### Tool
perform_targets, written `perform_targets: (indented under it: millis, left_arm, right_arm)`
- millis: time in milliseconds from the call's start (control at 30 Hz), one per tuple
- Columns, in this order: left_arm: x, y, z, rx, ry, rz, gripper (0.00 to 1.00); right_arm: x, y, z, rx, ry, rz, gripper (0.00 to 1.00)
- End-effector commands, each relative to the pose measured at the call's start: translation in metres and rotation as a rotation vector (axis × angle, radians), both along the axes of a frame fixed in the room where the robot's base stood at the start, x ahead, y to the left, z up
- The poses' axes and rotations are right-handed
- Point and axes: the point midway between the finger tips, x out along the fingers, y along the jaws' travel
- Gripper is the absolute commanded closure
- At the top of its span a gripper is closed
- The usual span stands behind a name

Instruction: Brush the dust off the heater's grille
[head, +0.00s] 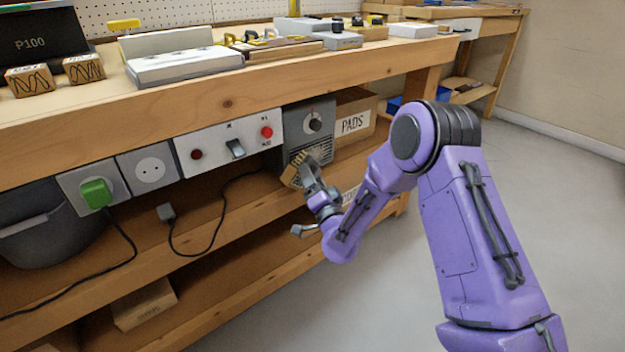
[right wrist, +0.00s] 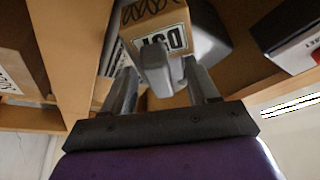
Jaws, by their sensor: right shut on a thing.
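The grey heater (head: 313,117) stands under the bench top at the right end of the switch panel, a round knob above its slotted grille (head: 316,152). My right gripper (head: 311,177) is shut on the dust brush (head: 296,167), a wooden block with dark zigzag marks and a grey grip. The brush is at the lower left of the grille; I cannot tell whether it touches. In the right wrist view the brush (right wrist: 155,27) shows its label and zigzag, its grey grip between the fingers (right wrist: 165,85). Dust on the grille is too small to make out. My left gripper is out of view.
A PADS box (head: 352,122) stands right of the heater. A switch panel (head: 228,140) and a socket with a green plug (head: 96,193) are to its left, with a loose black cable (head: 222,205) below. The bench edge (head: 220,103) overhangs. The floor at right is clear.

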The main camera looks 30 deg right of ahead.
Motion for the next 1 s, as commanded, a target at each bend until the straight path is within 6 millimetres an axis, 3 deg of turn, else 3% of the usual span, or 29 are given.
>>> perform_targets:
  millis: [1000]
  left_arm:
    - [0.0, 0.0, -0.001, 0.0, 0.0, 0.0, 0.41]
  right_arm:
    - [0.02, 0.001, 0.0, 0.001, -0.002, 0.0, 0.65]
